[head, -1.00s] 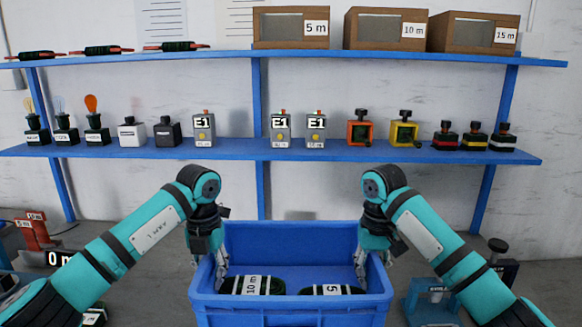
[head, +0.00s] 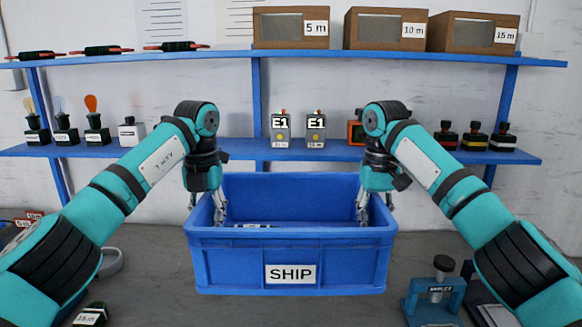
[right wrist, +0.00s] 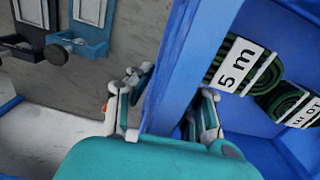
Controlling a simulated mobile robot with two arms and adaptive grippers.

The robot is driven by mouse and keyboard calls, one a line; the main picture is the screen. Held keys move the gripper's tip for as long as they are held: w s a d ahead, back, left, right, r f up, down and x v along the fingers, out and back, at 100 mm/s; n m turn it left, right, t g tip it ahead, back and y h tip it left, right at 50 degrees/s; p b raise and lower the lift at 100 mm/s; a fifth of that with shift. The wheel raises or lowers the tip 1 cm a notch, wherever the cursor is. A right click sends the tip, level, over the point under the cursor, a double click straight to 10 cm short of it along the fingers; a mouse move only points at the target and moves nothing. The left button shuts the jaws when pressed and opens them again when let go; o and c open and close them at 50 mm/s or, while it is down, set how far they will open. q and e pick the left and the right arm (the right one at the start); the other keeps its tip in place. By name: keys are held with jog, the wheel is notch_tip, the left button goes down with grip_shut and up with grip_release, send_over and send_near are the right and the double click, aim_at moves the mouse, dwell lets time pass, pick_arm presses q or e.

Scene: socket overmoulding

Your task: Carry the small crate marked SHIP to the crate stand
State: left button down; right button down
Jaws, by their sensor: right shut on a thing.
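The blue crate (head: 225,265) with a white SHIP label (head: 291,274) on its front hangs level, held between my two arms in the middle of the head view. My left gripper (head: 206,212) is shut on the crate's left wall. My right gripper (head: 376,210) is shut on its right wall. In the right wrist view, the fingers lie on both sides of the crate wall (right wrist: 195,60). Inside the crate are two dark green cable coils, one tagged 5 m (right wrist: 240,66) and one apparently tagged 10 m (right wrist: 295,105). The crate stand cannot be made out.
A blue wall shelf (head: 240,148) with small parts stands behind the crate. Its upper board (head: 215,57) carries wooden boxes. A blue bench device (head: 437,295) stands right of the crate. A dark 15 m item (head: 90,315) lies at lower left. Bare grey bench shows below the crate.

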pick_arm(q)
jog(key=shift+w+r, duration=0.15)
jog(key=shift+r, duration=0.45)
pick_arm(e)
jog(key=shift+w+d+r, duration=0.1)
jog(key=shift+w+r, duration=0.05)
jog(key=shift+r, duration=0.45)
pick_arm(q)
jog(key=shift+f, duration=0.1)
pick_arm(e)
jog(key=shift+f, duration=0.1)
